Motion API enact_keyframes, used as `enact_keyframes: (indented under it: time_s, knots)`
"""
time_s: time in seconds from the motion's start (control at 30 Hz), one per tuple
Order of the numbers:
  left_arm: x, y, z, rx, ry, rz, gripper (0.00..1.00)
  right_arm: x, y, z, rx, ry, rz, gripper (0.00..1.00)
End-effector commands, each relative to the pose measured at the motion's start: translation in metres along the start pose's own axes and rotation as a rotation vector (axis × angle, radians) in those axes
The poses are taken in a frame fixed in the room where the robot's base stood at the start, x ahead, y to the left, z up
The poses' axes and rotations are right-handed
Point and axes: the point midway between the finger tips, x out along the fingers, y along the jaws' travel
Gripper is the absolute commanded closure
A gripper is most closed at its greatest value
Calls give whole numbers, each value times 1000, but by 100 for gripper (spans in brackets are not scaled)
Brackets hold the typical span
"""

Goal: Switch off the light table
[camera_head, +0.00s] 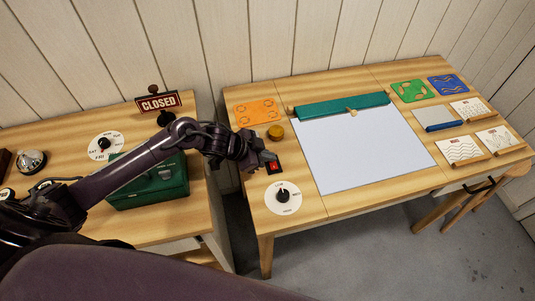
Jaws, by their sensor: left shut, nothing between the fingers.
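The light table panel (365,150) is a pale, flat rectangle set in the wooden table on the right. A small red switch (274,166) on a black base sits left of the panel. A white round dial with a black knob (283,198) is just in front of the switch. My left gripper (268,158) is shut and empty, with its tips right at the back edge of the red switch. Whether they touch it I cannot tell. My right gripper is not in view.
A green bar (342,106) lies along the panel's back edge. An orange sheet (256,112) and a round amber knob (275,132) are behind the switch. Several patterned cards and pads lie at right. A green box (150,190) and a CLOSED sign (158,102) stand on the left table.

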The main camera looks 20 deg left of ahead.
Motion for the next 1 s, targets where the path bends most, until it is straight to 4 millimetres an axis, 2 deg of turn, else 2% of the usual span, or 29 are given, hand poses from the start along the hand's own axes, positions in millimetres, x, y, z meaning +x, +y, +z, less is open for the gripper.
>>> enact_keyframes:
  time_s: [0.53, 1.0]
  knots:
    - [3, 0, 3, -1, -1, 2, 100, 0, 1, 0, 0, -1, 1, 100]
    - [0, 16, 0, -1, -1, 4, 100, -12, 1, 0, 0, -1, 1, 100]
